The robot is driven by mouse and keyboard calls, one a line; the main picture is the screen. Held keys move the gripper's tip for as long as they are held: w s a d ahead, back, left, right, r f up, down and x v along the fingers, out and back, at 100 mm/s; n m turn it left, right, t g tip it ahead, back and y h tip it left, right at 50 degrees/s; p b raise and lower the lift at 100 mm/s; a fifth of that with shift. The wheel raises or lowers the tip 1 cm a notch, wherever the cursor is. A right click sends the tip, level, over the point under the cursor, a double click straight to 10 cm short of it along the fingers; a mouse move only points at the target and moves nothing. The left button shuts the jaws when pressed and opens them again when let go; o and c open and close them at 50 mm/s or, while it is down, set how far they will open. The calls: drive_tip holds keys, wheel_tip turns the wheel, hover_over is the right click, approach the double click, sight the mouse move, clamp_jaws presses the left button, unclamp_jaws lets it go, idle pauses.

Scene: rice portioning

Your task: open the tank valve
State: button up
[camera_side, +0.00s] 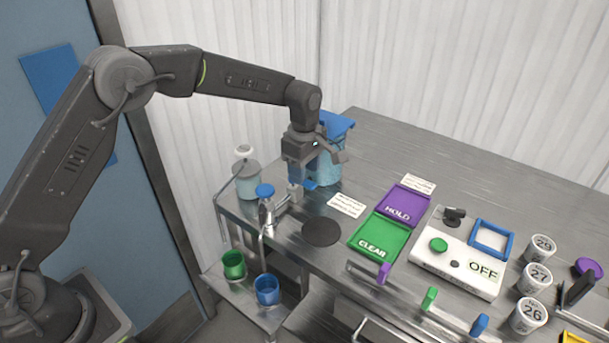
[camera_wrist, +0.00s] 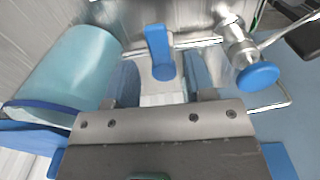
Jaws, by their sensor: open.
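The tank (camera_side: 327,165), pale blue with a blue lid, stands at the back of the steel counter, partly behind my gripper. It also fills the left of the wrist view (camera_wrist: 70,70). A blue lever (camera_side: 309,184), apparently the tank valve's handle, shows low beside my gripper. In the wrist view the lever (camera_wrist: 159,52) lies in line with the gap between my fingers. My gripper (camera_side: 298,180) points down and is open. Its fingers (camera_wrist: 160,82) lie either side of the lever's line; I cannot tell whether they touch it.
A metal tap with a round blue knob (camera_side: 265,190) stands close left of my gripper. A lidded jar (camera_side: 247,183) is behind it. A black disc (camera_side: 321,232), green CLEAR tray (camera_side: 366,251) and purple HOLD tray (camera_side: 421,197) lie right. Green (camera_side: 233,264) and blue (camera_side: 267,289) cups stand lower.

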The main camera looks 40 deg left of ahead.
drive_tip(key=shift+f, duration=1.1)
clamp_jaws()
